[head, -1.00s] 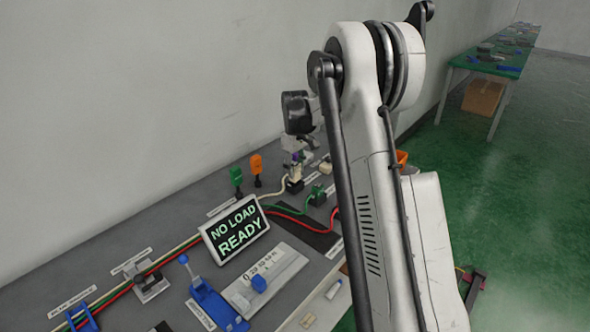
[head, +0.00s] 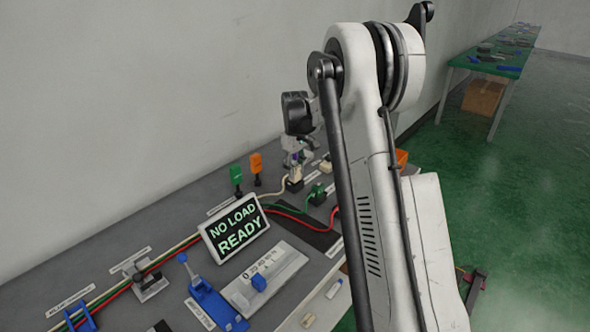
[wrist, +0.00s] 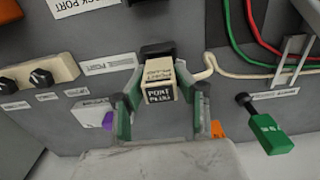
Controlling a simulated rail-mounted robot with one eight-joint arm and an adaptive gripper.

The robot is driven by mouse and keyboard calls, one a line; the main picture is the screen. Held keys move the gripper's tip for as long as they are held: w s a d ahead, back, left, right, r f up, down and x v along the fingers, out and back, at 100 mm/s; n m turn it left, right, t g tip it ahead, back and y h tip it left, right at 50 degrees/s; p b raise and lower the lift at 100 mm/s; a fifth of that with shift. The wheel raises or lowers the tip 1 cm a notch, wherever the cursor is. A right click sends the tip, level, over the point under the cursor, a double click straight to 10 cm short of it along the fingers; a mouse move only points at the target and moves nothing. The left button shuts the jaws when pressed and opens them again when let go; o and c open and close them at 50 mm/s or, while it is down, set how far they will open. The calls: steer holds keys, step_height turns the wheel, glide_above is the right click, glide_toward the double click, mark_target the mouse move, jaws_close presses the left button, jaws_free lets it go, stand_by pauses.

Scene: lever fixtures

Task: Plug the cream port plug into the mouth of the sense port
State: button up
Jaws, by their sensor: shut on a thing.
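The cream port plug (wrist: 160,82), lettered "PORT PLUG", is between the fingers of my gripper (wrist: 160,90) in the wrist view. My gripper is shut on it. A black block (wrist: 158,50), apparently the sense port, lies directly beyond the plug, beside a white label. The plug's front end and the port's mouth are hidden, so I cannot tell how deeply the plug sits. In the head view the cream plug (head: 296,174) shows small below my gripper (head: 297,163), at the black block (head: 294,186). A cream cable (head: 272,196) runs to it.
A green tagged piece (wrist: 265,125) and an orange one (head: 256,163) stand near the gripper. A cream knob panel (wrist: 40,77) is on the other side. Red and green cables (head: 290,212) cross the bench. A display (head: 235,228) reads "NO LOAD READY".

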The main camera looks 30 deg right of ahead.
mark_target(295, 165)
steer(key=shift+f+b, duration=0.95)
steer(key=shift+f, duration=0.5)
steer(key=o, duration=1.2)
steer(key=shift+r, duration=0.1)
step_height(295, 165, up, 12)
steer(key=shift+f, duration=0.1)
steer(key=shift+c, duration=0.2)
